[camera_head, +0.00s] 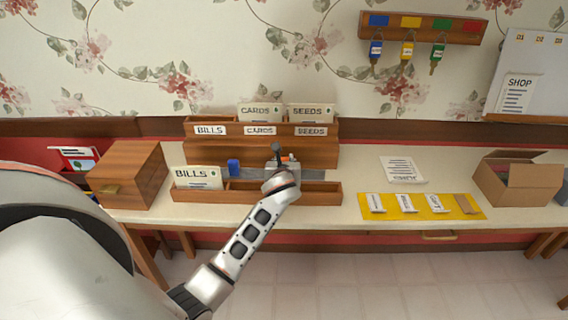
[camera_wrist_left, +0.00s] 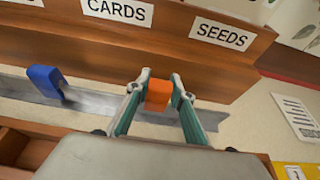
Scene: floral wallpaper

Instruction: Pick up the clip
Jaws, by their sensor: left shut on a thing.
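An orange clip (camera_wrist_left: 158,96) is between the fingertips of my left gripper (camera_wrist_left: 160,88), which is shut on it, in the left wrist view. Beneath them runs a grey strip (camera_wrist_left: 105,103); I cannot tell whether the clip touches it. In the head view my left gripper (camera_head: 283,166) is in front of the wooden sorter and hides most of the clip. A blue clip (camera_wrist_left: 46,82) sits on the left part of the strip, apart from the gripper; it also shows in the head view (camera_head: 233,167). My right gripper is not in view.
The labelled wooden sorter (camera_head: 312,153) stands behind the gripper, with a low divided tray (camera_head: 320,197) in front. A wooden box (camera_head: 130,175) is at left. A paper (camera_head: 403,169), yellow mat (camera_head: 440,212) and cardboard box (camera_head: 520,182) are at right. Counter between sorter and paper is clear.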

